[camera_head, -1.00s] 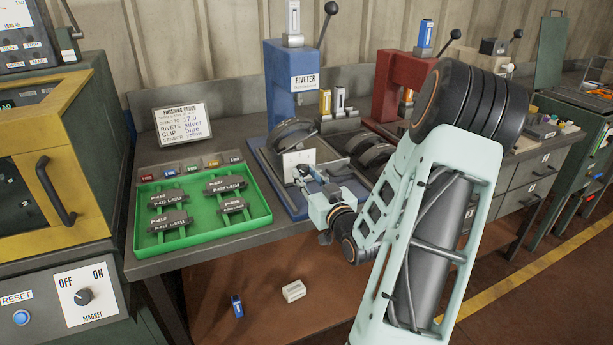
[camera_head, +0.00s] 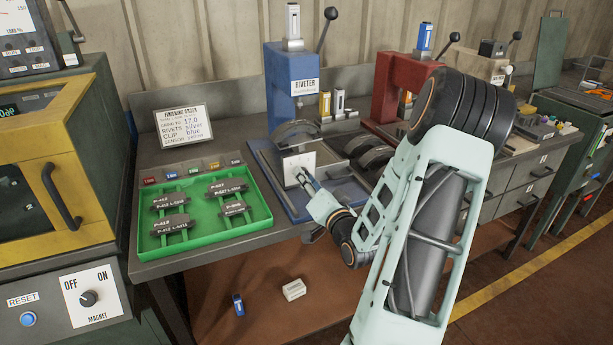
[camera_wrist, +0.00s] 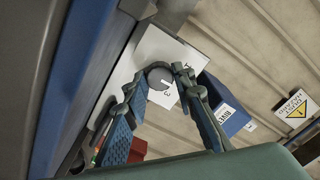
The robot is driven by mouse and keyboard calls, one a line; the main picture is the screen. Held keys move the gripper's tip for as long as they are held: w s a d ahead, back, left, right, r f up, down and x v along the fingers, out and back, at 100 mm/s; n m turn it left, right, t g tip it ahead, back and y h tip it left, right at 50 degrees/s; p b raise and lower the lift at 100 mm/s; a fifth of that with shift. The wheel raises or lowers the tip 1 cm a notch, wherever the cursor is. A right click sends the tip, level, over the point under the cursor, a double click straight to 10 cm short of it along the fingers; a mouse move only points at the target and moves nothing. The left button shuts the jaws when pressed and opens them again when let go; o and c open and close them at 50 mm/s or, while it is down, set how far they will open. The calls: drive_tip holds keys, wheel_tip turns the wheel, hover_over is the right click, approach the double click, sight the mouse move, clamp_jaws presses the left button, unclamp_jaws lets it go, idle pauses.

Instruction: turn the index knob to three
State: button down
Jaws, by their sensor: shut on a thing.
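The index knob (camera_wrist: 157,78) is a round dark grey knob on a white plate (camera_wrist: 158,50) in the wrist view. A printed 3 shows on the plate beside it, and a pale line on the knob appears to point toward that 3. My gripper (camera_wrist: 160,75) has its two fingers on opposite sides of the knob, shut on it. In the head view the white plate (camera_head: 300,160) stands at the front of the blue riveter (camera_head: 292,90). My gripper (camera_head: 304,177) reaches to it from the lower right and hides the knob there.
A green tray (camera_head: 262,218) with several labelled brake shoes lies left of the riveter. Dark curved shoes (camera_head: 376,158) sit to its right, near a red press (camera_head: 388,80). An order card (camera_head: 183,124) stands behind the tray. A small white box (camera_head: 294,289) lies below the bench.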

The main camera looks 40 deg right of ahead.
drive_tip(key=m+p, duration=0.2)
drive_tip(key=m, duration=0.2)
drive_tip(key=shift+r+m, duration=0.1)
drive_tip(key=shift+m, duration=0.2)
drive_tip(key=m+p, duration=0.2)
drive_tip(key=m, duration=0.2)
drive_tip(key=shift+m, duration=0.4)
drive_tip(key=c, duration=1.6)
unclamp_jaws()
drive_tip(key=v, duration=1.2)
